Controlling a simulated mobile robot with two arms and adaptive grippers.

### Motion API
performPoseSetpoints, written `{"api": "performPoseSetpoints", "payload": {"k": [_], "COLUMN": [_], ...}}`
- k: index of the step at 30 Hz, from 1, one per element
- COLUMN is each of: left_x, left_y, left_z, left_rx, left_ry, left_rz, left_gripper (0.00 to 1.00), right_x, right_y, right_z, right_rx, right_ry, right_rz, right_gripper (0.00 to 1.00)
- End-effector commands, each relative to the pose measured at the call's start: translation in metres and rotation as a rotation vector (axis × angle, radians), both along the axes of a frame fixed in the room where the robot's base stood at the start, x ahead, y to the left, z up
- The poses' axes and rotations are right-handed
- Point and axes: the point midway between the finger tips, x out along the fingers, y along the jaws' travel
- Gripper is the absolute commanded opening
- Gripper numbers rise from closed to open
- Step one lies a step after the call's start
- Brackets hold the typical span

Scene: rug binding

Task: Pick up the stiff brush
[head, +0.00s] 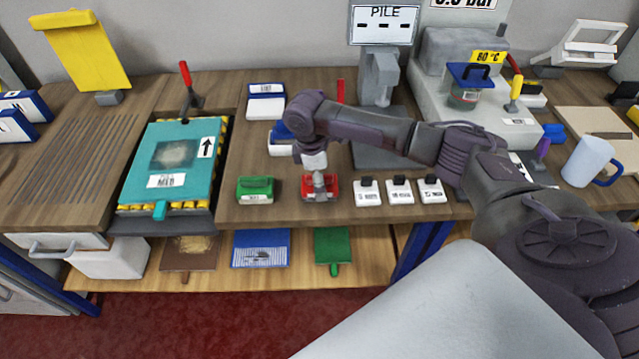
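A red block-shaped brush (308,193) sits near the front edge of the wooden bench. A similar green one (255,187) with a white label stands to its left. A blue and white item (280,147) lies behind, partly hidden by my arm. The labels are too small to read, so I cannot tell by text which brush is the stiff one. My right gripper (319,184) points down at the top middle of the red brush and covers part of it. Whether its fingers are closed on the brush is not clear. My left gripper is out of view.
Several white labelled blocks (399,191) stand right of the red brush. A teal board (172,163) lies in a tray on the left. A grey PILE gauge (380,75) stands behind my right arm.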

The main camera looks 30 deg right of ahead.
Motion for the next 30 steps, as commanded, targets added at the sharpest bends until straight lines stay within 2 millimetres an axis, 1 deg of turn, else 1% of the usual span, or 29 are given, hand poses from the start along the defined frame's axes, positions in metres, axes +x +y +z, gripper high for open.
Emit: {"api": "performPoseSetpoints", "payload": {"k": [1, 4, 10, 11, 12, 23, 24, 30], "left_x": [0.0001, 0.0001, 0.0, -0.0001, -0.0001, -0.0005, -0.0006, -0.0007], "left_y": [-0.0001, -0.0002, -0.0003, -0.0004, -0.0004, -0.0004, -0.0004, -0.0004], "left_z": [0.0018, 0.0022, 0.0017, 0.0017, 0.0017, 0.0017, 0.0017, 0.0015], "left_rx": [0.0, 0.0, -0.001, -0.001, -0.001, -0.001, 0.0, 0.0], "left_ry": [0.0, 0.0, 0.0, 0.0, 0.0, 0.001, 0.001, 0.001], "left_rz": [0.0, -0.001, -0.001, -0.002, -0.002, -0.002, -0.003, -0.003], "left_gripper": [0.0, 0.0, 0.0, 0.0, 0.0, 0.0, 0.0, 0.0], "right_x": [-0.0007, -0.0012, -0.0011, -0.0011, -0.0011, -0.0009, -0.0007, -0.0006], "right_y": [-0.0004, -0.001, -0.001, -0.001, -0.001, -0.001, -0.0009, -0.001], "right_z": [-0.005, -0.0114, -0.0124, -0.0124, -0.0123, -0.0119, -0.0116, -0.0111], "right_rx": [0.0, 0.0, 0.0, 0.0, 0.0, 0.0, 0.001, 0.001], "right_ry": [0.001, 0.0, -0.001, -0.001, -0.001, -0.001, -0.002, -0.002], "right_rz": [0.0, 0.001, 0.001, 0.001, 0.001, 0.001, 0.001, 0.0], "right_gripper": [0.94, 0.94, 0.94, 0.92, 0.85, 0.25, 0.24, 0.24]}}
